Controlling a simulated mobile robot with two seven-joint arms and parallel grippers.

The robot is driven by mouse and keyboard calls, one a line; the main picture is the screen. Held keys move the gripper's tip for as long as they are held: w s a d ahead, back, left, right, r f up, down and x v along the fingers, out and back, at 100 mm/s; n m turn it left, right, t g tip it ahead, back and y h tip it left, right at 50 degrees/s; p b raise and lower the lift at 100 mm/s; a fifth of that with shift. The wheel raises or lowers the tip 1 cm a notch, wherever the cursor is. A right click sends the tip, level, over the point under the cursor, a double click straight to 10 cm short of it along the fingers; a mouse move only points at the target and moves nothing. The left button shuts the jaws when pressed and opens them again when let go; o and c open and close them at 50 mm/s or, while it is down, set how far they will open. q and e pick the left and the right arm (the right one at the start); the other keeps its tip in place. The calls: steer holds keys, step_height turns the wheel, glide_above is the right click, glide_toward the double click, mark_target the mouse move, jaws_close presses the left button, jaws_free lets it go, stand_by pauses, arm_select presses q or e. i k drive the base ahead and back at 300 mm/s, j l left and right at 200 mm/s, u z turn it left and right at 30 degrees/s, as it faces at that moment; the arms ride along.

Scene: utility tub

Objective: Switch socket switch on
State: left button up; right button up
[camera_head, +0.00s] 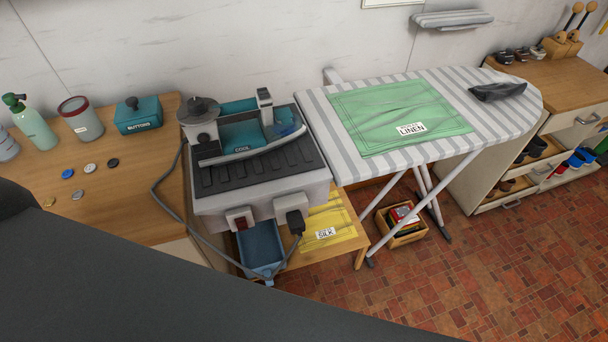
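The socket switch (240,222) is a red rocker in a pale frame on the front face of the grey-white ironing station (215,212). I cannot tell from here which way the rocker is tipped. To its right a black plug (295,223) sits in a socket on the same face, with a grey cord (289,258) hanging from it and looping left and up toward the iron. The iron (244,143), teal and grey and marked COOL, rests on the station's ribbed black top. Neither of my grippers is in view.
A large dark grey shape covers the lower left. A blue tray (262,246) and yellow SILK cloth (328,230) lie below the switch. The striped ironing board (488,118) with green LINEN cloth (385,110) stands to the right. Buttons and containers stand on the left wooden counter (130,190).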

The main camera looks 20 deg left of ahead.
mark_target(241, 223)
steer(key=u, duration=1.1)
